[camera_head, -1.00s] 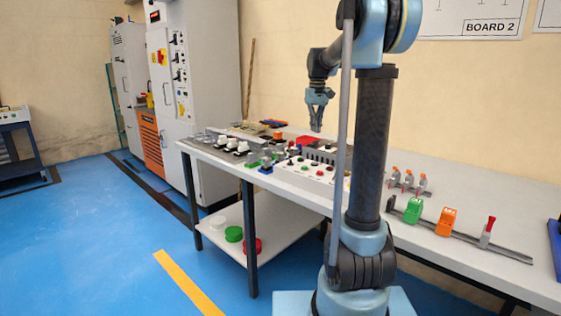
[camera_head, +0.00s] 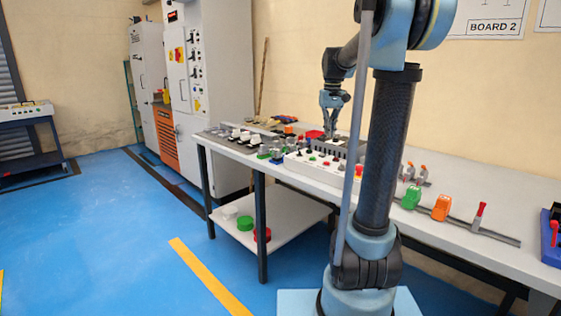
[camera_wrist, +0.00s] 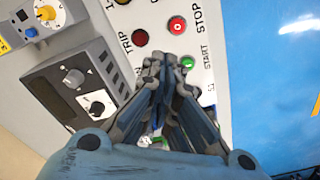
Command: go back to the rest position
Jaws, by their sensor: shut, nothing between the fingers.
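My gripper (camera_head: 329,134) hangs from my bent arm above the back part of the long table, pointing down. In the wrist view its fingers (camera_wrist: 165,75) are closed together with nothing between them. Below them in that view is a white control panel with a red STOP button (camera_wrist: 177,26), a green START button (camera_wrist: 187,62) and a dark red TRIP button (camera_wrist: 139,37). The gap between the fingertips and the panel is hard to judge. My upright arm link hides part of the table in the head view.
A grey cabinet (camera_head: 207,85) stands behind at left. Blue floor (camera_head: 120,240) is open at left.

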